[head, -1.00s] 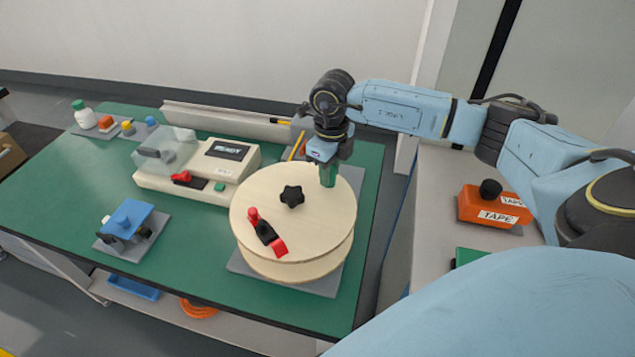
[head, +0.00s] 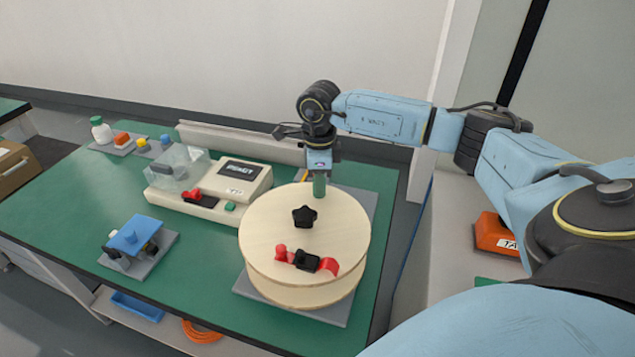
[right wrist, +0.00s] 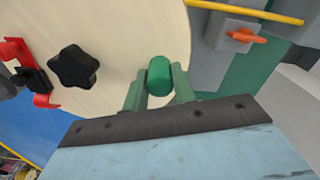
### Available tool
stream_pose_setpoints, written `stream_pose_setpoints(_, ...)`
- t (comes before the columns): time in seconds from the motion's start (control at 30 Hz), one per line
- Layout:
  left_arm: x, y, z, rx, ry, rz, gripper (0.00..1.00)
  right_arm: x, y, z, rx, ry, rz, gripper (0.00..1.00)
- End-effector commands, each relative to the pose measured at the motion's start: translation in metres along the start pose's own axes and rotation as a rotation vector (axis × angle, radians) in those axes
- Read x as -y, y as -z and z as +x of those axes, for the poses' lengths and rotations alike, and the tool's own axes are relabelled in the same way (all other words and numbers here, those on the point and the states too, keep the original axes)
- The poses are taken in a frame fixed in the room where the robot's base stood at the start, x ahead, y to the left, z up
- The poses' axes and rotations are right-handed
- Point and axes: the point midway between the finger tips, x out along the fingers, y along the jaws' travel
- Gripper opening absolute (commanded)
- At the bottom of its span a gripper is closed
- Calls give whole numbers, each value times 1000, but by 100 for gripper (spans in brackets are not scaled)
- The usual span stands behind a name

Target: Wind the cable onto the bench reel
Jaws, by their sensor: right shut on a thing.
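The bench reel (head: 270,235) is a pale wooden drum with a black star knob (head: 304,216) at its centre and a red and black clip (head: 306,261) on its top face. My right gripper (head: 319,180) is at the reel's far edge, shut on the green crank handle (head: 319,188) that stands up from the top. In the right wrist view the green handle (right wrist: 159,75) sits between the two fingers. A yellow cable (right wrist: 250,12) shows beyond the reel in that view. My left gripper is not in view.
A cream machine (head: 225,185) with a clear cover stands left of the reel. A blue-topped device (head: 130,234) sits on a grey plate at front left. Small bottles (head: 101,130) stand at the back left. An orange tape box (head: 494,235) is on the right-hand surface.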

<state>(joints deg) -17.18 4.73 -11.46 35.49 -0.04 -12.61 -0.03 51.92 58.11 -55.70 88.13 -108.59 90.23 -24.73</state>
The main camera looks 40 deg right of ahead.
Motion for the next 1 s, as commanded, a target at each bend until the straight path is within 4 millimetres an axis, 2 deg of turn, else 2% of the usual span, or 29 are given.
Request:
stream_pose_setpoints(0.47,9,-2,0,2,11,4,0,1,-1,-2,5,3,-16,0)
stream_pose_setpoints(0.5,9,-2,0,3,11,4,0,1,-1,-2,5,3,-16,29)
stream_pose_setpoints(0.63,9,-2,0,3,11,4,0,1,-1,-2,4,2,-15,46)
stream_pose_setpoints(0.67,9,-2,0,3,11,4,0,1,-1,-1,4,2,-15,48)
stream_pose_setpoints(1.0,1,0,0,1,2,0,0,1,0,-5,1,2,-13,48)
